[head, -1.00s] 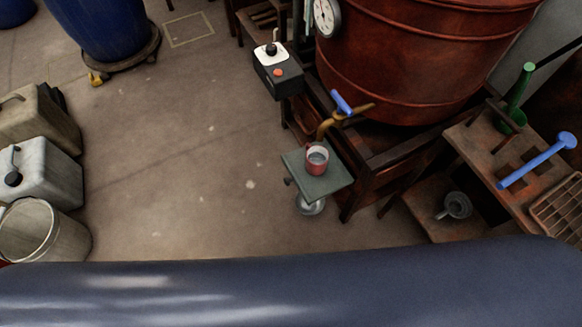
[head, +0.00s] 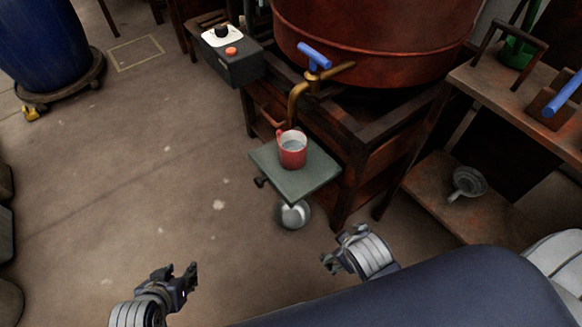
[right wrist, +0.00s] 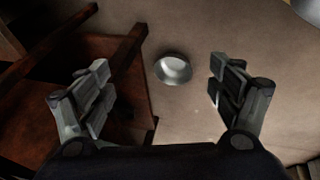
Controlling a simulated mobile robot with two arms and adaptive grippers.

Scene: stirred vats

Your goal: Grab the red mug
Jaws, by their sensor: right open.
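The red mug (head: 292,155) stands upright on a small grey-green platform (head: 318,178), below a brass tap (head: 296,95) with a blue handle. Its inside looks pale grey, and its handle shows at its far left. My left gripper (head: 178,275) is open and empty over the floor, at the lower left of the mug. My right gripper (head: 338,248) is nearer the mug, below and right of the platform, and is apart from it. In the right wrist view its fingers (right wrist: 160,88) are spread with nothing between them. The mug does not show in that view.
A big red-brown vat (head: 375,45) stands on a wooden frame behind the platform. A round metal thing (head: 293,214) is under the platform; a similar one shows in the right wrist view (right wrist: 173,69). A shelf (head: 445,198) with a grey funnel is at right.

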